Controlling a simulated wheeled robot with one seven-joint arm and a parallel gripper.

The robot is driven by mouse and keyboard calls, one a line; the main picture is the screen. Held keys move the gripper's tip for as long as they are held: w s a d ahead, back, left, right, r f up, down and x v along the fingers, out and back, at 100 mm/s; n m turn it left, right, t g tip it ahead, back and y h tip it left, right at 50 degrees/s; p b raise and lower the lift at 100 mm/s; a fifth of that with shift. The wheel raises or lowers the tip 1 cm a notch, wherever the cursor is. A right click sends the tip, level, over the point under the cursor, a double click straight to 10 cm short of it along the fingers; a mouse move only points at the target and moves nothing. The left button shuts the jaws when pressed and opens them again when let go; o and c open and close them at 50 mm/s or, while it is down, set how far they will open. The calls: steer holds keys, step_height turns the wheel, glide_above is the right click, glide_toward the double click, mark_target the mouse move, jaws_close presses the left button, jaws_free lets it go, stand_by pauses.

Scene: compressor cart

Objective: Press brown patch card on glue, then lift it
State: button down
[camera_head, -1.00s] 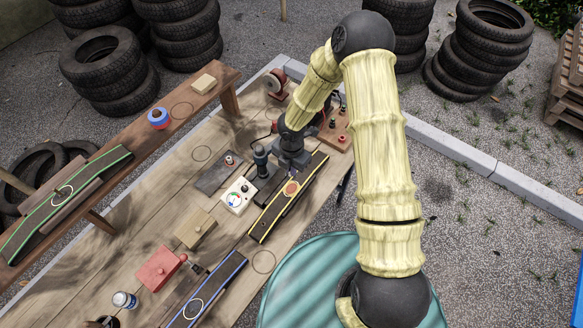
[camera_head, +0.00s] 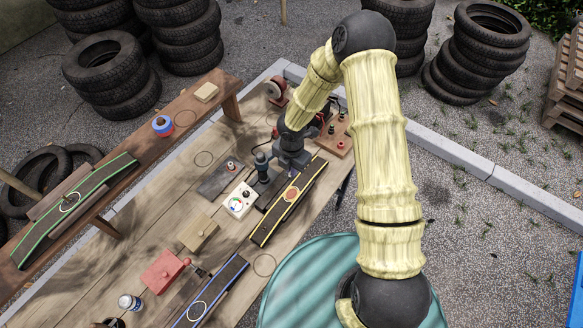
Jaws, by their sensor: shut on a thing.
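A dark strip with yellow edges (camera_head: 272,226) lies slantwise on the wooden bench. A round brown patch with an orange rim (camera_head: 291,193) shows on its middle. My gripper (camera_head: 291,164) reaches down at the strip's far part, just behind the round patch. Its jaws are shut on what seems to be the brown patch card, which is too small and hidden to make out. I cannot tell whether the card touches the glue.
A white gauge box (camera_head: 240,199) and a dark plate (camera_head: 218,180) lie left of the strip. A red box (camera_head: 162,272) and a blue-edged strip (camera_head: 211,292) are nearer. A knobbed board (camera_head: 337,140) stands right of my gripper. A raised shelf (camera_head: 122,168) runs along the left.

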steer(key=shift+r+p, duration=1.75)
steer(key=shift+r, duration=0.4)
steer(key=shift+f, duration=0.1)
